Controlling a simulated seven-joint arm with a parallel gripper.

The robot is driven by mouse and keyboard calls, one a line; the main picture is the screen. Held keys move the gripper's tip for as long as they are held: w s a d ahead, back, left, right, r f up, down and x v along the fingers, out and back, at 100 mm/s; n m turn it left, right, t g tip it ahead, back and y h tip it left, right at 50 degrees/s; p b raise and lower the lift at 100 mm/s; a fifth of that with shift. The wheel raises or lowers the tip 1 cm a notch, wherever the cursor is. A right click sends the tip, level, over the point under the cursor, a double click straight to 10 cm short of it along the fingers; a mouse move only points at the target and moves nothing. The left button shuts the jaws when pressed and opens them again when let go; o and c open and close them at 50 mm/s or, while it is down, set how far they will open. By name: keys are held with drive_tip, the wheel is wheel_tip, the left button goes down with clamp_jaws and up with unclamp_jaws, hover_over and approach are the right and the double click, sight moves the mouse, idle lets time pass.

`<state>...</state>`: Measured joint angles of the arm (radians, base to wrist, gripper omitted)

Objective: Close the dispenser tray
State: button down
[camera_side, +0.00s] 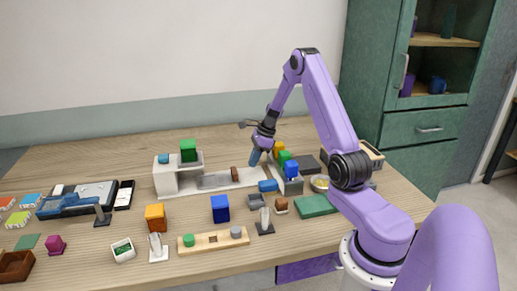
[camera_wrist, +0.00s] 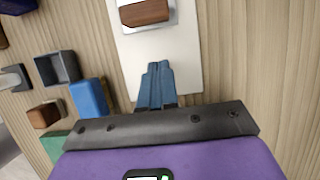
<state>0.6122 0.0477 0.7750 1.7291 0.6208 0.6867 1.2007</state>
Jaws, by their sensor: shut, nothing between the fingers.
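The white dispenser (camera_side: 168,181) stands at the middle back of the table, with a green block (camera_side: 188,150) and a small blue block (camera_side: 165,158) on its upper part. A low, pale tray part (camera_side: 213,181) runs to the right along its white base, with a brown piece (camera_side: 234,173) near its right end. In the wrist view the brown piece (camera_wrist: 145,12) sits at the top edge, with the white base (camera_wrist: 180,55) below it. My gripper (camera_side: 254,158) is shut and empty, just right of the brown piece and apart from it. Its blue fingertips (camera_wrist: 157,66) are together over the base.
A blue block (camera_side: 268,186) lies right of the base, also in the wrist view (camera_wrist: 88,97). A grey open box (camera_side: 255,201) is in front. Several coloured blocks stand behind my gripper's right side. A wooden strip (camera_side: 213,241) with pegs lies at the front.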

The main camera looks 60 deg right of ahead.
sight(228, 177)
drive_tip(key=shift+w+a+f, duration=0.15)
drive_tip(key=shift+w+a, duration=1.3)
drive_tip(key=shift+a, duration=0.05)
drive_tip(key=w+a, duration=0.4)
drive_tip(key=shift+w+a, duration=0.1)
